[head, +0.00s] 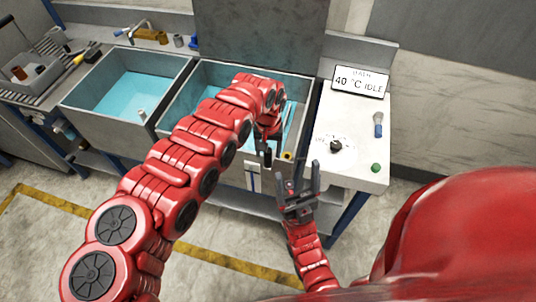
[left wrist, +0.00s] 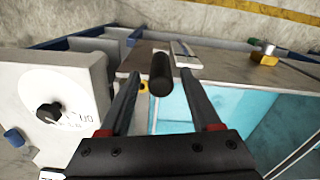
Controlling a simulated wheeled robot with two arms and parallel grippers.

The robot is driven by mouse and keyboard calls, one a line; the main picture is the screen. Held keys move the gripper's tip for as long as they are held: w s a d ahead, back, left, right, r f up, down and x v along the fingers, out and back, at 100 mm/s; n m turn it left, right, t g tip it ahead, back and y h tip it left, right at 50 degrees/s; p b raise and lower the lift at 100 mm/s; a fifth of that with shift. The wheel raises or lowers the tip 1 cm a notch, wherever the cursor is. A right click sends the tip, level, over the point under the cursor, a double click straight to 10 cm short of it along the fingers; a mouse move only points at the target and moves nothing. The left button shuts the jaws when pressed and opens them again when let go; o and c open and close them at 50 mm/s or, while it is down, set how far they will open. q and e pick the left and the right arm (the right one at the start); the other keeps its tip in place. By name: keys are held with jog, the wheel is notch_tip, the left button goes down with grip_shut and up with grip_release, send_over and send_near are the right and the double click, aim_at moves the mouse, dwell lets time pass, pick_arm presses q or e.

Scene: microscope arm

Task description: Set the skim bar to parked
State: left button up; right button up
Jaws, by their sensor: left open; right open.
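A short black cylindrical grip (left wrist: 160,72) stands at the rim of the right basin. It may be the handle of the skim bar, but the rest of the bar is hidden or unclear, and I read no parked mark. My left gripper (head: 266,156) hangs over the front of that basin. In the left wrist view its fingers are open, one on each side of the black grip, with gaps between. My right gripper (head: 299,180) is open and empty, pointing up in front of the bench.
The right basin (head: 174,110) and left basin (head: 75,98) hold blue water. The right worktop (head: 352,168) carries a black knob (head: 336,146), a green button (head: 376,168) and a display (head: 361,82) reading 40 °C IDLE. A yellow piece (head: 288,156) sits on the front rim.

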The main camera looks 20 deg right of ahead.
aim_at(268, 159)
pick_arm(q)
notch_tip(268, 159, down, 4)
jog(key=shift+r, duration=0.25)
jog(key=shift+f, duration=0.35)
jog(key=shift+a, duration=0.1)
grip_shut()
dwell(1.0)
